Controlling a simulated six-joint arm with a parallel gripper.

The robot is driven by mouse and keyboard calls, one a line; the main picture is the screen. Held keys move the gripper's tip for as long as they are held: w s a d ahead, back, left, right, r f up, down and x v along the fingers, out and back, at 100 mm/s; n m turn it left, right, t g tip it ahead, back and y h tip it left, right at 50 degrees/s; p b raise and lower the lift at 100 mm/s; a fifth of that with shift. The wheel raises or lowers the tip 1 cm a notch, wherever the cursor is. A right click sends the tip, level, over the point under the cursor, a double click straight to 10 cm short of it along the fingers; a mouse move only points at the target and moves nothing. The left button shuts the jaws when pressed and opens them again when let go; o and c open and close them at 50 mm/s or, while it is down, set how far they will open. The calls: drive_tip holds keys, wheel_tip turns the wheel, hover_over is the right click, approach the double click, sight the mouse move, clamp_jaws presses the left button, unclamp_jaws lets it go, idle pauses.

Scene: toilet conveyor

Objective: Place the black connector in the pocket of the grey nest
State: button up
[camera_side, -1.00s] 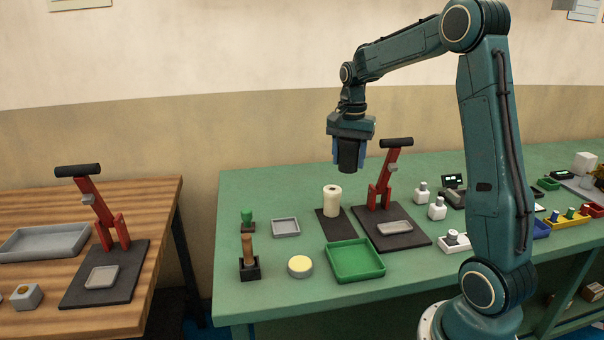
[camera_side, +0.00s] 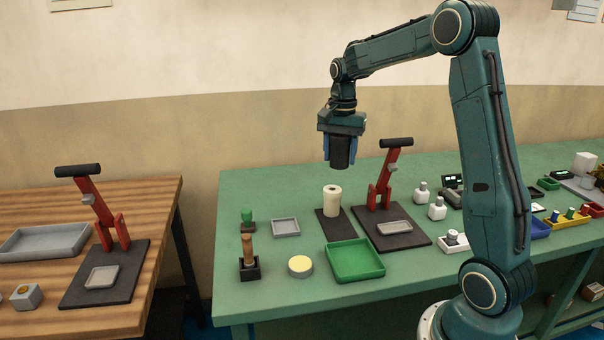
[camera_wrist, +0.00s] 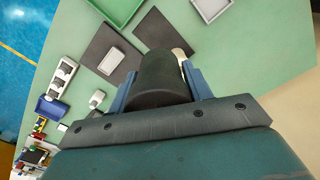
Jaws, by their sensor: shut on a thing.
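My gripper (camera_side: 338,150) is shut on the black connector (camera_side: 340,156), a dark cylinder held upright between blue fingers, high above the green table. In the wrist view the connector (camera_wrist: 158,80) sits between the two fingers and hides part of the table. A grey nest (camera_side: 395,228) lies on the dark base plate of the red lever press on the green table, below and right of my gripper. The wrist view shows this nest (camera_wrist: 113,60) left of the connector. Its pocket is too small to make out clearly.
The red press (camera_side: 383,185) with its black handle stands close right of my gripper. A cream roll (camera_side: 332,200) stands on a dark mat below. A green tray (camera_side: 355,262) and small grey tray (camera_side: 286,227) are nearby. Another red press (camera_side: 105,210) stands on the wooden table.

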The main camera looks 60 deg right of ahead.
drive_tip(key=n, duration=0.1)
hover_over(286, 227)
drive_tip(key=shift+w+a+r, duration=0.1)
drive_tip(key=shift+r, duration=0.05)
wheel_tip(286, 227, down, 20)
idle(1.2)
drive_tip(key=o, duration=1)
drive_tip(key=shift+o, duration=0.2)
